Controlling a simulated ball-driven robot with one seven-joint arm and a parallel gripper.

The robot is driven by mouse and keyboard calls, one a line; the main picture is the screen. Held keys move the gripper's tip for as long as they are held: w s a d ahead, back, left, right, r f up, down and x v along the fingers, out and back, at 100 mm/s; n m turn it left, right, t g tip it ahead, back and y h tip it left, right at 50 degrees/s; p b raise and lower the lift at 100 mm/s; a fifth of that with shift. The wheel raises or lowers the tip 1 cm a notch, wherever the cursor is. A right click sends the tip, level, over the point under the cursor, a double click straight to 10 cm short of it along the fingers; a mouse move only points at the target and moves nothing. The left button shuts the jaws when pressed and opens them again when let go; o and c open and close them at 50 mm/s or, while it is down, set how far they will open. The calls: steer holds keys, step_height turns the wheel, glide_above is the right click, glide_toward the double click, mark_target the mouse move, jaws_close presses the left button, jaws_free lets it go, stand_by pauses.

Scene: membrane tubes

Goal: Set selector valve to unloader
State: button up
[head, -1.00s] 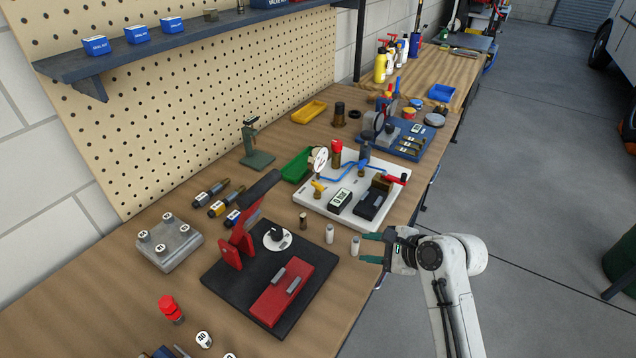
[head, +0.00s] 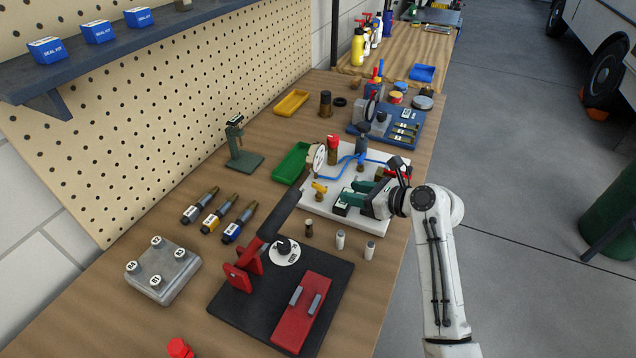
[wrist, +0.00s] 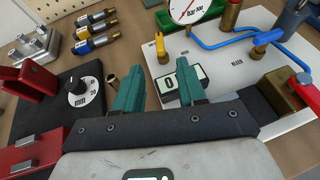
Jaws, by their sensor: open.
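My gripper (head: 351,191) is open and empty above the white board (head: 292,205), with its fingers pointing left. A blue handle (wrist: 268,37) on a brass fitting joins the blue tubing near a "BLEED" label. A red lever (wrist: 304,88) sits on a brass block (wrist: 282,92) at right. No readable label shows which is the selector valve.
A round dial gauge (wrist: 190,8) and a red-topped fitting (head: 333,146) rise from the board. A black plate (head: 225,297) with a red press and black knob (head: 284,246) lies nearer. Small cylinders (head: 340,239) stand between. The bench's right edge borders open floor.

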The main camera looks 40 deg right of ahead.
mark_target(320, 186)
steer(key=x, duration=1)
jaws_close()
